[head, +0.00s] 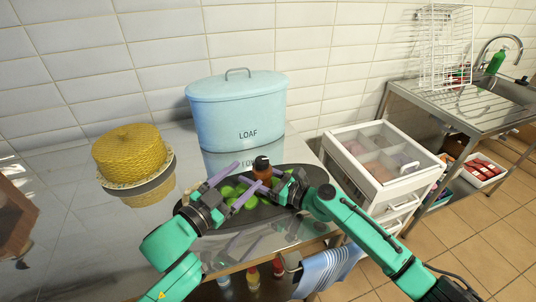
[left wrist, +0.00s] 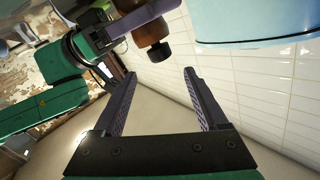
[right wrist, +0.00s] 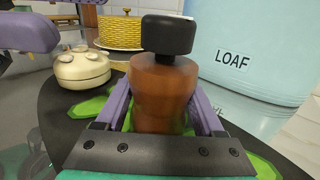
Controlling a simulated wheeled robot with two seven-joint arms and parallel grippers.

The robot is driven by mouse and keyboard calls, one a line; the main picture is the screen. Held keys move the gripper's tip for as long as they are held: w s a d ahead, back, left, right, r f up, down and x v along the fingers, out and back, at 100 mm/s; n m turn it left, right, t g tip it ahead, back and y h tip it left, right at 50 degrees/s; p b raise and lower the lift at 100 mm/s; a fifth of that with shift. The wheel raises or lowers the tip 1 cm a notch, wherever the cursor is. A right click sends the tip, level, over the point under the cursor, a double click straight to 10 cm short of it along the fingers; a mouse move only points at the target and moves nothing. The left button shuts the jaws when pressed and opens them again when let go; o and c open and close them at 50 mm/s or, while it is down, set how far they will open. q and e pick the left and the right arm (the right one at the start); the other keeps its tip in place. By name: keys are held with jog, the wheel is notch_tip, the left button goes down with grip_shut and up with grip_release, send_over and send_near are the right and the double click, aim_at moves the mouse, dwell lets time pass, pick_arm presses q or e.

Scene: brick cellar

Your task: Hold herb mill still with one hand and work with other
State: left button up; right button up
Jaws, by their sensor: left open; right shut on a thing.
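The herb mill (head: 263,171) has a brown wooden body and a black cap. It stands upright over the dark oval tray (head: 317,175). My right gripper (head: 274,180) is shut on its body; in the right wrist view the mill (right wrist: 160,95) sits between the two purple fingers, with its cap above them. My left gripper (head: 250,173) is open and empty, just left of the mill. In the left wrist view its fingers (left wrist: 160,74) stand apart, with the mill (left wrist: 147,33) beyond them at the top, not between them. The mill's base is hidden.
Green leaf-shaped pieces (head: 242,196) lie on the tray. A cream round object with knobs (right wrist: 82,68) stands close by. Behind are a blue LOAF bin (head: 237,110) and a yellow woven dome (head: 128,150). A white drawer unit (head: 380,160) stands at right.

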aim_at(262, 163)
pick_arm(q)
jog(key=w+d+n, duration=0.3)
jog(key=w+d, duration=0.3)
jog(key=w, duration=0.3)
jog(key=shift+w+d+f+n, duration=0.25)
jog(key=shift+d+n, duration=0.05)
jog(key=shift+d, duration=0.1)
grip_shut()
